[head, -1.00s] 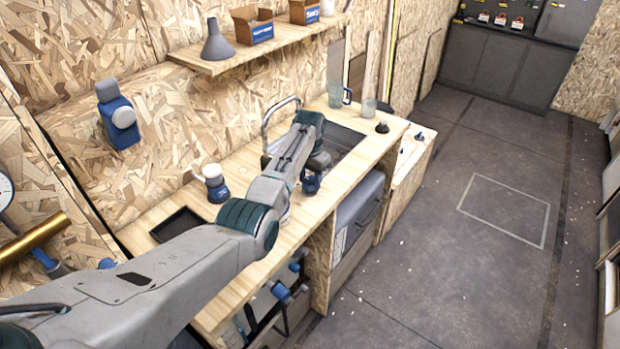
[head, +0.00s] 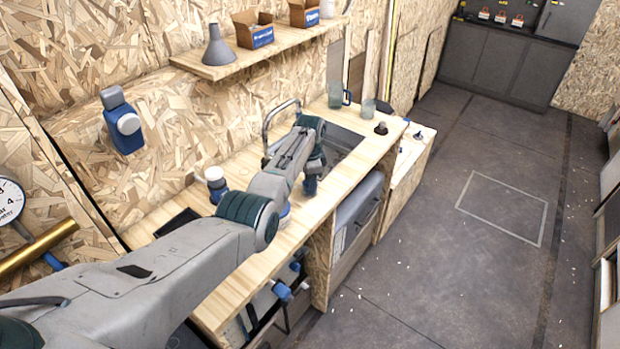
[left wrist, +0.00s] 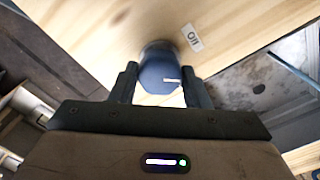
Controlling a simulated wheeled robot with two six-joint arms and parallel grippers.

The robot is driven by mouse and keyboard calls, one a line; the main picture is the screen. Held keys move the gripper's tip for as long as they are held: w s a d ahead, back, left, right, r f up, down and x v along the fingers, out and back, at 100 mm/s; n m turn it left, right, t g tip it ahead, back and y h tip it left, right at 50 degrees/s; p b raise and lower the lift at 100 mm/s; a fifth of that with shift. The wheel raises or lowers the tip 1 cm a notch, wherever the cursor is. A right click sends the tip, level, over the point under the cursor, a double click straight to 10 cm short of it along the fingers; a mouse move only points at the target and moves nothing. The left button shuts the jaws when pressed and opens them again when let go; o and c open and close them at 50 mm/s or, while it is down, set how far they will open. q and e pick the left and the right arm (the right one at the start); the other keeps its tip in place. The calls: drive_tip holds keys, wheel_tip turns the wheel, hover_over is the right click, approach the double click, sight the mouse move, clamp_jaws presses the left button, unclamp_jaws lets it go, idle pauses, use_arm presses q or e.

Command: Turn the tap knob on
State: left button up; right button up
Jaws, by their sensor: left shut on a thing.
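The tap knob (left wrist: 157,70) is dark blue, with a short white mark on its face. It sits on the pale wooden counter (left wrist: 90,22) beside a small white label (left wrist: 192,37). In the left wrist view the two dark fingers of my left gripper (left wrist: 159,84) are on either side of the knob, shut on it. In the head view my left gripper (head: 312,178) is low at the counter's front part, near the sink; my arm hides much of that spot. The curved metal tap (head: 268,122) stands behind my arm. My right gripper is not in view.
The sink (head: 345,140) lies just right of my left forearm. A glass (head: 368,108) and a dark stopper-like thing (head: 381,128) stand past it. A white-topped blue object (head: 215,178) is on the counter left of my arm.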

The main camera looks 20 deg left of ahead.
use_arm(q)
drive_tip(key=m+p, duration=0.1)
drive_tip(key=m, duration=0.3)
drive_tip(key=shift+r+m, duration=0.15)
drive_tip(key=shift+m, duration=0.15)
drive_tip(key=m, duration=0.3)
drive_tip(key=shift+w+m, duration=0.1)
drive_tip(key=shift+m, duration=1)
drive_tip(key=o, duration=1)
drive_tip(key=shift+c, duration=0.2)
